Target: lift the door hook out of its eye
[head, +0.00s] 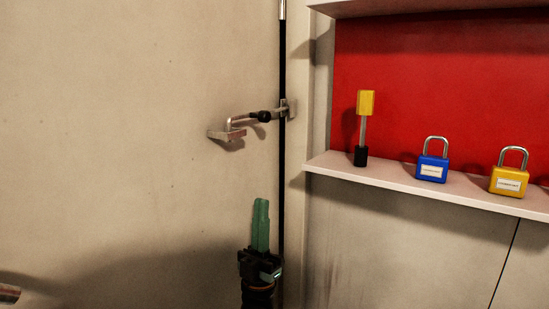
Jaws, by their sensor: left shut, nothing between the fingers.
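The door hook (243,119) is a thin metal rod with a black knob. It spans the dark door gap from a bracket on the frame side to the door on the left. Its bent left end goes down at the eye (227,134), a small metal plate bracket on the door; the eye's opening is too small to make out. My left gripper (261,201) has green fingers pointing up. It is shut and empty, below the hook and apart from it. My right gripper is not in view.
A shelf (320,163) with a red back panel juts out at right. On it stand a yellow-topped tool (366,103), a blue padlock (433,168) and a yellow padlock (508,181). The door face (130,120) around the hook is clear.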

